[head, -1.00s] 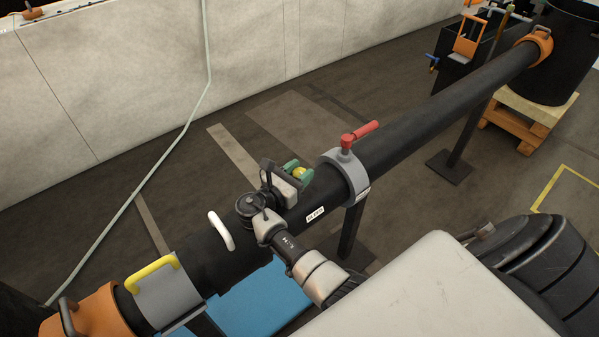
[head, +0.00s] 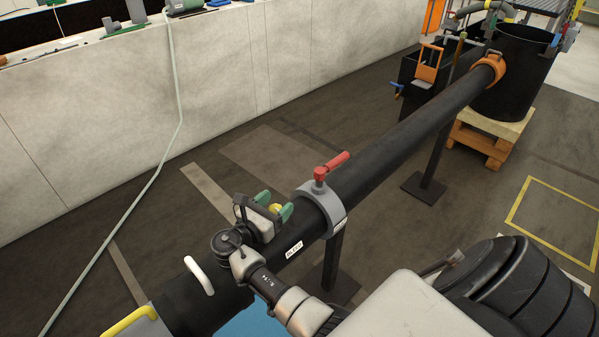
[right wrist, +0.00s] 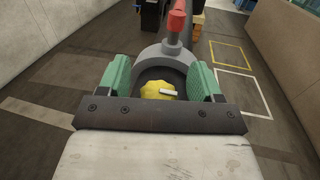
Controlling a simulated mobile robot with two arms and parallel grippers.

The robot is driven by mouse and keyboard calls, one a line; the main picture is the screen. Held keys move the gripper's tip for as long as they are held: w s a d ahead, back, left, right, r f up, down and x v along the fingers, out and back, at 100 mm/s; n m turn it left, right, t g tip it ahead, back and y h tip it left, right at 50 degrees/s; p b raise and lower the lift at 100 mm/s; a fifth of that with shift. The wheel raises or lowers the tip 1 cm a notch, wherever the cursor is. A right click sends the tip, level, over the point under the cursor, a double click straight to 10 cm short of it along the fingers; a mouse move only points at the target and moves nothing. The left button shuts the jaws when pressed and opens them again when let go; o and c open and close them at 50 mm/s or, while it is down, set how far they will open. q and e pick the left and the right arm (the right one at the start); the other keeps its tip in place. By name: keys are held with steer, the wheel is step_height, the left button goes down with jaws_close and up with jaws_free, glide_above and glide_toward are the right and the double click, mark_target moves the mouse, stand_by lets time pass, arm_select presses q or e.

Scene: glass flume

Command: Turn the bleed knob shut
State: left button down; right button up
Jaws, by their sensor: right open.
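The bleed knob (right wrist: 158,90) is yellow with a white bar pointing to the right. It sits on the black pipe (head: 400,143) beside the grey collar. In the right wrist view it lies between the two green fingers of my right gripper (right wrist: 159,85), which are open with a gap on each side of it. In the head view the knob (head: 275,209) is mostly hidden by my right gripper (head: 274,207). A "BLEED" label (head: 294,250) is on the pipe's near side. My left gripper is not in view.
A grey collar (head: 335,208) with a red lever (head: 333,165) stands just beyond the knob. A white handle (head: 199,275) and a yellow handle (head: 128,321) are on the near pipe. A black tank (head: 513,75) on a wooden pallet stands at the far end.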

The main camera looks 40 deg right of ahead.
mark_target(278, 209)
steer(key=r, duration=0.3)
steer(key=shift+s+d+r, duration=0.1)
steer(key=shift+s+d, duration=0.1)
steer(key=shift+s, duration=0.2)
steer(key=s+d+r+p, duration=0.1)
steer(key=s+d+r, duration=0.4)
steer(key=s, duration=0.4)
steer(key=shift+s+r, duration=0.25)
steer(key=shift+r, duration=0.45)
